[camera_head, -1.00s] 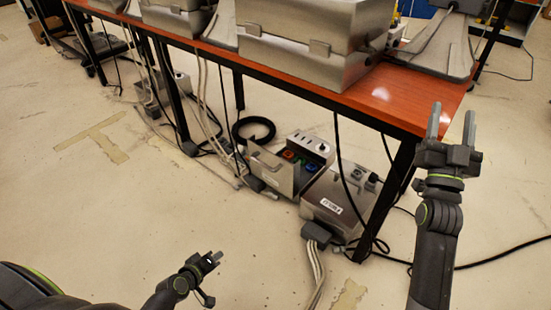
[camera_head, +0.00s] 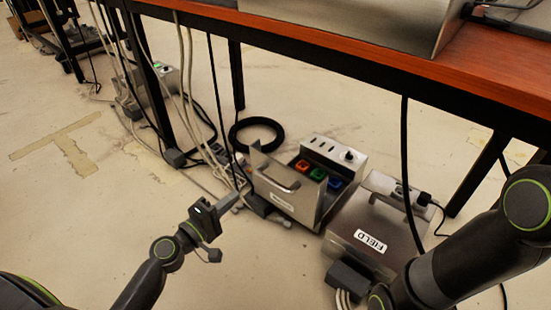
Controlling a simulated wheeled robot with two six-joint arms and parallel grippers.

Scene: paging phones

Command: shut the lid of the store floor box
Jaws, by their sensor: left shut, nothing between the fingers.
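A grey metal floor box (camera_head: 329,205) stands open under the table, with red, green and blue parts showing inside. A metal panel with a handle (camera_head: 281,187) stands raised on its left side and looks like its lid. A label on this panel is too small to read. Beside it, to the right, a second metal box (camera_head: 385,215) has its lid down and a label reading FIELD. My left gripper (camera_head: 229,203) is shut and empty, just left of the raised panel; I cannot tell whether they touch. My right arm comes in at the right, its gripper out of view.
The table (camera_head: 350,45) with an orange-red top overhangs the boxes, and its black legs stand around them. Cables hang and lie left of the open box, with a black coil (camera_head: 256,133) behind it. A grey plug block (camera_head: 347,277) with cables sits before the FIELD box.

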